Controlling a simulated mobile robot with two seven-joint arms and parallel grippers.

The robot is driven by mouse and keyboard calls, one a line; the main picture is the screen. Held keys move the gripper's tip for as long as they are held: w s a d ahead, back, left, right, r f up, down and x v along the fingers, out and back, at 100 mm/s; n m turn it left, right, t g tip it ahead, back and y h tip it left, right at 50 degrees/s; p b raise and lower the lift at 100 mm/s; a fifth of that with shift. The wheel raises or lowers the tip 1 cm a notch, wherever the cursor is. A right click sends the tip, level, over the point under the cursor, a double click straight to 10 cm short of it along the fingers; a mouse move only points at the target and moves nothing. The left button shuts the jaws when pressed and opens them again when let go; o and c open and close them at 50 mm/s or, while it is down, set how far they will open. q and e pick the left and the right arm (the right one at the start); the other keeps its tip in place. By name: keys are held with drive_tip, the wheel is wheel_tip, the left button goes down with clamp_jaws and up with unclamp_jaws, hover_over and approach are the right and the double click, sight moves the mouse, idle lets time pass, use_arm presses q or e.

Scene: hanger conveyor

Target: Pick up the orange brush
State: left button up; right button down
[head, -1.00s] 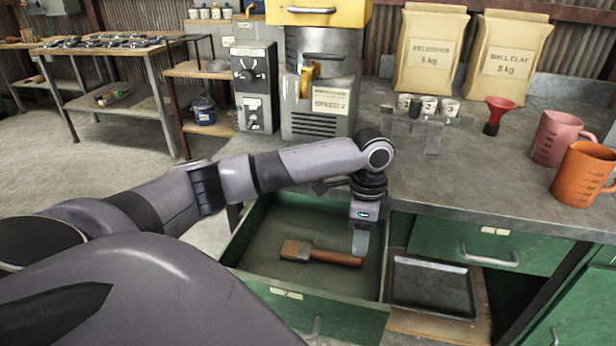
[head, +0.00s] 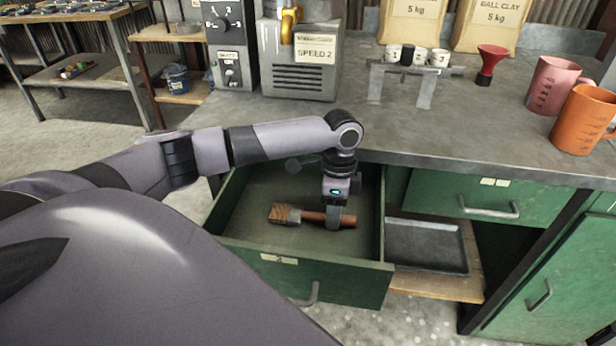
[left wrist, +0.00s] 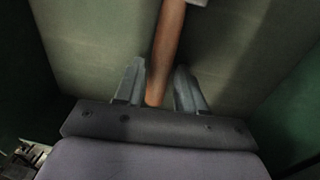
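The brush (head: 284,214) lies flat in the open green drawer, its brown-orange bristle end to the left and its reddish-brown handle to the right. My left gripper (head: 334,217) points down into the drawer over the handle. In the left wrist view, the two fingers of the left gripper (left wrist: 158,88) are apart, one on each side of the handle (left wrist: 167,45), with small gaps visible. My right gripper is not in view.
A dark tray (head: 427,245) sits on a shelf right of the drawer.

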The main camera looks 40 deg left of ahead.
use_arm(q)
drive_tip(key=shift+f, duration=0.35)
clamp_jaws()
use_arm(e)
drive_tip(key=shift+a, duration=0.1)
use_arm(q)
drive_tip(key=shift+r, duration=0.15)
